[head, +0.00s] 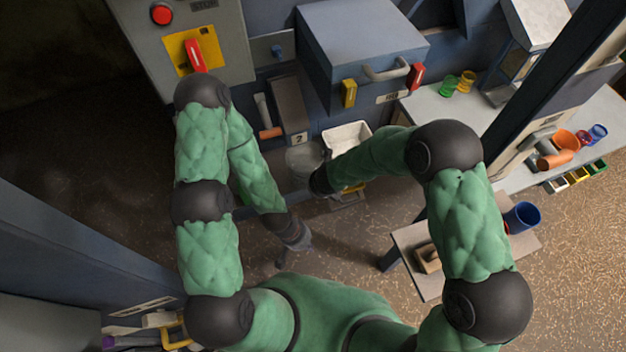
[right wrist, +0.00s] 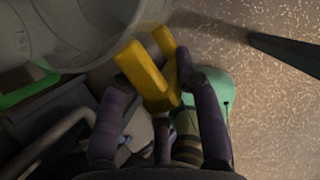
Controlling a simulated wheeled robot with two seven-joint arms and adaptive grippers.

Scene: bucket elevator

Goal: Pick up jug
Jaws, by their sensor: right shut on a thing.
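The jug (head: 303,160) is a clear, greyish vessel beside a white bin in the head view, partly behind my right arm. In the right wrist view the clear jug (right wrist: 50,35) fills the upper left, with a chunky yellow handle (right wrist: 150,75) at its side. My right gripper (right wrist: 160,85) has its dark fingers on either side of this handle and is shut on it. In the head view my right wrist hides most of that grip. My left gripper (head: 293,257) hangs low over the floor, apart from the jug, its fingers spread and apparently empty.
A white bin (head: 346,136) stands right beside the jug. A blue-grey machine box (head: 360,50) and a control panel with a red button (head: 161,14) stand behind. A small table (head: 410,238) with a blue cup (head: 522,216) is at right. Open floor lies between.

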